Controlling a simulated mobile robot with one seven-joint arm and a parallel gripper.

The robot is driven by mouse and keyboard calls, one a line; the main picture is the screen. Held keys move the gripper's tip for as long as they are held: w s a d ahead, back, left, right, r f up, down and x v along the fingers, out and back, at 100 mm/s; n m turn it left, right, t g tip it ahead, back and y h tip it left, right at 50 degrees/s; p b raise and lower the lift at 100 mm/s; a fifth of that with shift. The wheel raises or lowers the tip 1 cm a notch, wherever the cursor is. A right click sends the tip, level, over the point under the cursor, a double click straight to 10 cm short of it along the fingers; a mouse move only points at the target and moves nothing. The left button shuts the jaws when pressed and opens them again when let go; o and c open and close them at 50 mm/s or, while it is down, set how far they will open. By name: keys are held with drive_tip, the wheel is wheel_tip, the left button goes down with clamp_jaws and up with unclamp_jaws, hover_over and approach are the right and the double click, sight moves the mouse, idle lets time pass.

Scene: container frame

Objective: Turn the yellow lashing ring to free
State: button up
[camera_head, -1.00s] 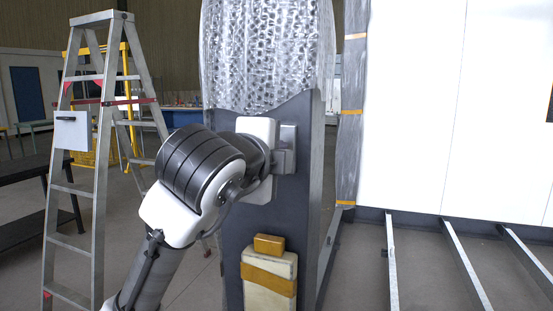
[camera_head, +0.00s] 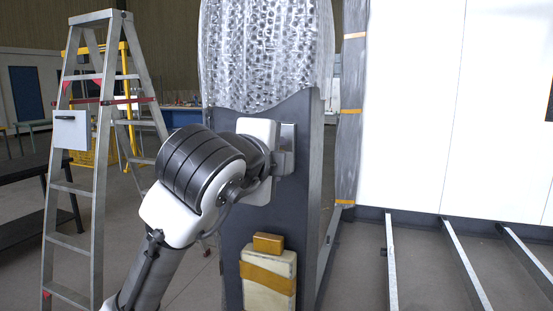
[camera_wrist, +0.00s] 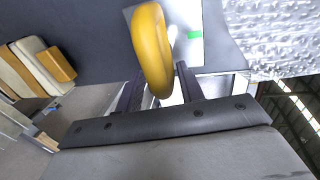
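The yellow lashing ring (camera_wrist: 153,50) stands out from a pale metal plate (camera_wrist: 205,30) in the wrist view. A small green mark (camera_wrist: 194,35) shows on the plate, right of the ring. My gripper (camera_wrist: 160,78) has its two dark fingers apart, one on each side of the ring's near end. Narrow light gaps seem to show beside the ring, so the fingers do not look closed on it. In the head view my gripper (camera_head: 284,150) is at the dark post (camera_head: 300,205), and my wrist hides the ring.
Bubble-wrapped cargo (camera_head: 265,50) is above. A strapped cream block (camera_head: 268,280) with a small ochre block (camera_head: 268,243) is low on the post's front. A stepladder (camera_head: 100,150) stands left. A white wall panel (camera_head: 415,110) and floor rails (camera_head: 465,260) lie right.

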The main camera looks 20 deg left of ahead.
drive_tip(key=s+r+b, duration=0.2)
drive_tip(key=s+b, duration=0.1)
drive_tip(key=s, duration=1)
drive_tip(key=shift+s+a+r, duration=0.25)
drive_tip(key=shift+r, duration=0.05)
